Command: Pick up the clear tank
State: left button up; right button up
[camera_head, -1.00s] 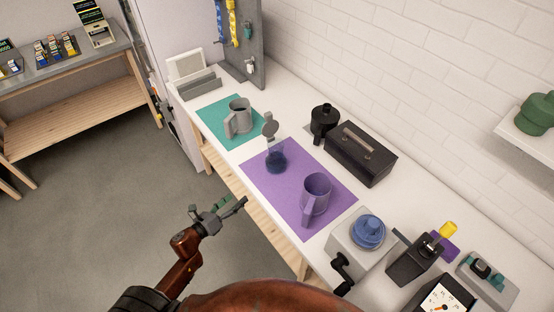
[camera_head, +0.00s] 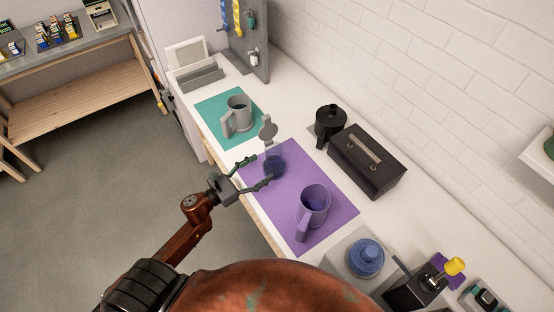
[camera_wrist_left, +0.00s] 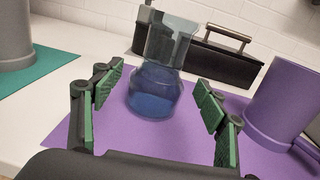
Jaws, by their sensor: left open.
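The clear tank (camera_head: 274,162) stands upright on the purple mat (camera_head: 328,234), with dark blue liquid in its lower part. In the left wrist view the tank (camera_wrist_left: 158,80) is see-through, with a narrower neck, and stands ahead between my fingers. My left gripper (camera_head: 262,171) is open, with its fingers on either side of the tank's near side. In the left wrist view the green-padded fingers (camera_wrist_left: 158,92) show a gap to the tank on both sides. My right gripper is not in view.
A purple jug (camera_head: 313,205) stands on the mat, right of the tank. A grey jug (camera_head: 238,115) stands on a teal mat (camera_head: 212,112) to the left. A blue-topped device (camera_head: 366,258) stands at right.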

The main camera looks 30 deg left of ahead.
aim_at(267, 164)
pick_arm(q)
jog(key=x, duration=0.2)
jog(key=p+x, duration=0.1)
jog(key=x, duration=0.1)
jog(key=shift+d+r, duration=0.15)
jog(key=shift+r, duration=0.1)
jog(key=shift+x, duration=1.1)
jog(key=shift+f, duration=0.15)
jog(key=c, duration=0.9)
jog(key=shift+s+f, duration=0.1)
grip_shut()
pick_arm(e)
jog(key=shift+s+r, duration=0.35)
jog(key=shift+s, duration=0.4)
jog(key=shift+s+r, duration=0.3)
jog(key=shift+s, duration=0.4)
